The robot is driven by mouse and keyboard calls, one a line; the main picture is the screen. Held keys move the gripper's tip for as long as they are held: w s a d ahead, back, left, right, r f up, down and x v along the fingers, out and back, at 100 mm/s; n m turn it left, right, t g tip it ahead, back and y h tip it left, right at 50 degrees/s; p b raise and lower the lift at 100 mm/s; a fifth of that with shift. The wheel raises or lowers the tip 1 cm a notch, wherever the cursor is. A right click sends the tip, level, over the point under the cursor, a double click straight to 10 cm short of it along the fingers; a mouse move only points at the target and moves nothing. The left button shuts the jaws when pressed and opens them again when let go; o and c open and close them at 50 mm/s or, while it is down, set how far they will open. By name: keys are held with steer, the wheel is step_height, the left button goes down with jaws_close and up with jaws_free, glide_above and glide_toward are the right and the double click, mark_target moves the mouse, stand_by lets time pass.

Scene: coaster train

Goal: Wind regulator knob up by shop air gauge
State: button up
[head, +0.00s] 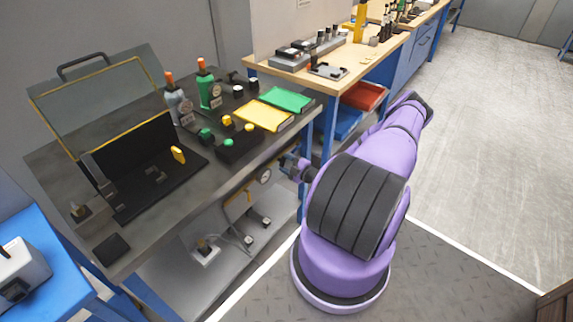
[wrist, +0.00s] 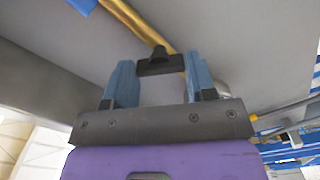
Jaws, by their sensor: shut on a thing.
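My gripper (head: 288,163) is at the front edge of the dark bench, low and beside the round white shop air gauge (head: 265,175). In the wrist view my gripper (wrist: 160,75) has its two blue fingers on either side of the black regulator knob (wrist: 160,63), shut on it. The knob sits under the bench, close to a brass-coloured pipe (wrist: 138,25). In the head view the knob is hidden by my gripper. The gauge's face is too small to read.
The dark bench (head: 130,245) holds an open lidded case (head: 95,85), bottles (head: 208,85), a yellow tray (head: 263,115) and a green tray (head: 287,99). A wooden-topped bench (head: 300,82) stands behind. A lower shelf (head: 190,285) carries cables. Open floor (head: 480,130) lies to the right.

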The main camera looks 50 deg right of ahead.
steer(key=m, duration=0.7)
steer(key=shift+s, duration=0.1)
stand_by(0.5)
steer(key=shift+f, duration=0.1)
steer(key=o, duration=0.9)
steer(key=shift+o, duration=0.2)
steer(key=s, duration=1)
steer(key=shift+s+d, duration=0.35)
steer(key=shift+d, duration=0.1)
